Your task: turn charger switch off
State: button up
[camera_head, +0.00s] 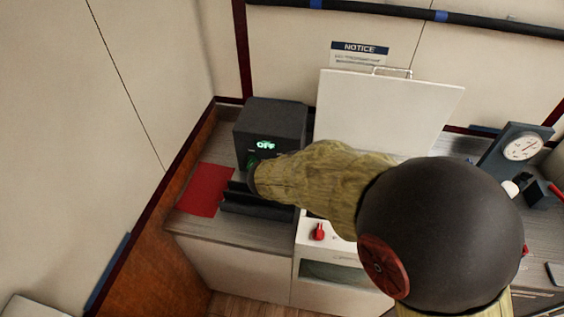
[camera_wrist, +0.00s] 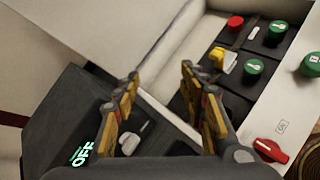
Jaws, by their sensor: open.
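The charger looks to be the dark grey box (camera_head: 270,122) on the counter at the left, its lit green display reading OFF. A green glow shows just below the display, partly covered by my arm. In the wrist view the dark box (camera_wrist: 62,112) lies at the left, with the OFF text sideways. A small pale grey part (camera_wrist: 132,140) shows beside the left finger; I cannot tell whether it is the switch. My gripper (camera_wrist: 160,72) is open, with nothing seen between its fingers. In the head view my arm hides the fingers near the box's front.
A white box with a raised lid (camera_head: 388,108) stands right of the charger. A red mat (camera_head: 206,190) lies left; a gauge (camera_head: 521,147) stands right.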

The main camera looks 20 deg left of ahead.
jog(key=shift+n+y, duration=0.3)
jog(key=a+f+b, duration=0.1)
jog(key=f, duration=0.1)
jog(key=s+a+f+b, duration=0.1)
jog(key=shift+s+a+f+b, duration=0.1)
jog(key=shift+s+f+b, duration=0.1)
jog(key=shift+f+b, duration=0.2)
jog(key=shift+c, duration=1.1)
jog(key=n+t+y+b, duration=0.3)
jog(key=n+y+b, duration=0.4)
jog(key=n+y, duration=0.1)
send_near(251, 165)
jog(key=w, duration=0.2)
jog(key=x, duration=0.4)
jog(key=b+x, duration=0.1)
jog(key=x, duration=0.1)
jog(key=shift+s+a+f, duration=0.1)
jog(key=shift+a+f, duration=0.15)
jog(key=shift+f, duration=0.15)
jog(key=shift+x, duration=0.75)
jog(key=shift+r, duration=0.1)
jog(key=shift+c, duration=0.8)
grip_shut()
